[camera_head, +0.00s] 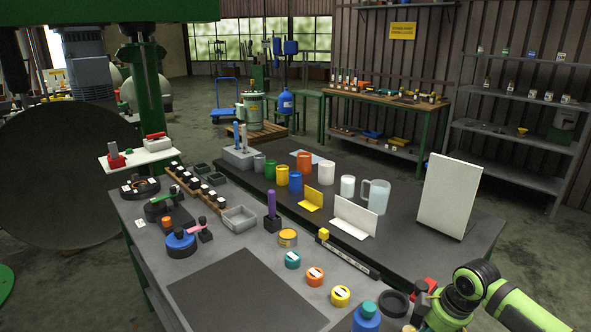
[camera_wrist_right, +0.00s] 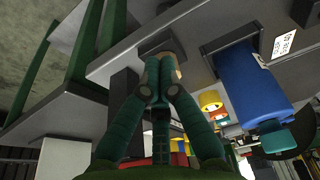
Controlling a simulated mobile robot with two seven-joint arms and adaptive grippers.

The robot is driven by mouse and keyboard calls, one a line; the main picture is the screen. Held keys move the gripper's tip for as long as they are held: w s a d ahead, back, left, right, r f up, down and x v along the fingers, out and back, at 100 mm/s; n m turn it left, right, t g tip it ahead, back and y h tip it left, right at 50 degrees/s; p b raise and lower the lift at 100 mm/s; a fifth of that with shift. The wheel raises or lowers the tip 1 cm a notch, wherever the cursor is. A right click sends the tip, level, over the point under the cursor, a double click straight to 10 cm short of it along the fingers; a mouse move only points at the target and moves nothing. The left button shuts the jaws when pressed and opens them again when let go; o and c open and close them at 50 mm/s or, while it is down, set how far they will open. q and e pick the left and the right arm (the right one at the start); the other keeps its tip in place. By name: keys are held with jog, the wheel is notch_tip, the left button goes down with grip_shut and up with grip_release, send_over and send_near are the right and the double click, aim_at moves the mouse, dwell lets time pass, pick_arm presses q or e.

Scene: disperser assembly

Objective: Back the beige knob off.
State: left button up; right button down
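In the right wrist view, a small beige round piece (camera_wrist_right: 177,68), which looks like the knob, shows at the edge of the grey table just past my fingertips. My right gripper (camera_wrist_right: 158,72) has its two dark green fingers drawn close together in front of it. The fingers hide part of the beige piece, and I cannot tell whether they grip it. In the head view my right arm is at the lower right, and its fingertips and the beige knob cannot be made out there. My left gripper is not in view.
A blue bottle with a teal cap stands near my right gripper, in the wrist view (camera_wrist_right: 240,85) and head view (camera_head: 366,318). A black ring (camera_head: 394,303) and a yellow-capped jar (camera_head: 340,296) are close by. A dark mat (camera_head: 245,290) lies clear on the grey table.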

jog(key=shift+f, duration=0.55)
jog(key=shift+w+a, duration=0.1)
jog(key=shift+w, duration=0.05)
jog(key=shift+r, duration=0.15)
dwell(0.4)
jog(key=p+v, duration=0.2)
jog(key=p, duration=0.1)
jog(key=p+v, duration=0.1)
jog(key=p, duration=0.3)
jog(key=w+p+v, duration=0.1)
jog(key=p+v, duration=0.1)
jog(key=p, duration=0.2)
jog(key=shift+s+d+r, duration=0.15)
jog(key=shift+d+r, duration=0.05)
jog(key=shift+r, duration=0.2)
dwell(0.7)
